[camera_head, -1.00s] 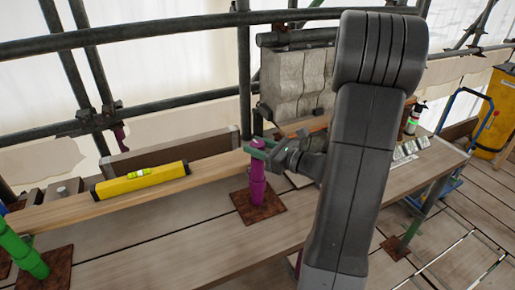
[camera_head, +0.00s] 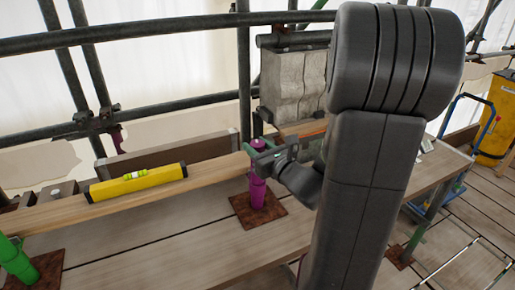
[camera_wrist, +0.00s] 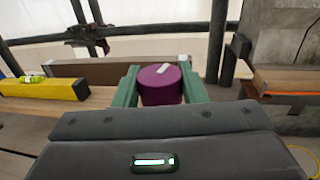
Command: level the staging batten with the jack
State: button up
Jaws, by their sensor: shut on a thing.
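The purple jack (camera_head: 257,191) stands upright on a rusty base plate (camera_head: 272,214) at the right end of the staging batten (camera_head: 62,212), a pale wooden plank. My gripper (camera_head: 262,153) is shut on the jack's round purple top. In the wrist view, my green fingers (camera_wrist: 160,88) clasp both sides of the purple top (camera_wrist: 160,83), which has a pale mark. A yellow spirit level (camera_head: 155,181) lies on the batten, and its vial also shows in the wrist view (camera_wrist: 33,78). I cannot read its bubble exactly. A green jack (camera_head: 15,262) stands at the batten's left end.
Dark scaffold tubes (camera_head: 180,30) cross behind the batten. A brown board (camera_head: 170,155) stands along its back. Grey stone blocks (camera_head: 292,88) stand behind the jack. A blue trolley (camera_head: 484,125) and yellow container (camera_head: 497,120) are at the right.

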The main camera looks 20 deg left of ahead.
jog(key=o, duration=1)
jog(key=shift+c, duration=0.2)
jog(key=v, duration=1.4)
jog(key=shift+b, duration=0.45)
jog(key=shift+w+a, duration=0.1)
jog(key=shift+w, duration=0.1)
jog(key=p+x, duration=0.1)
jog(key=x, duration=1.2)
jog(key=shift+a, duration=0.3)
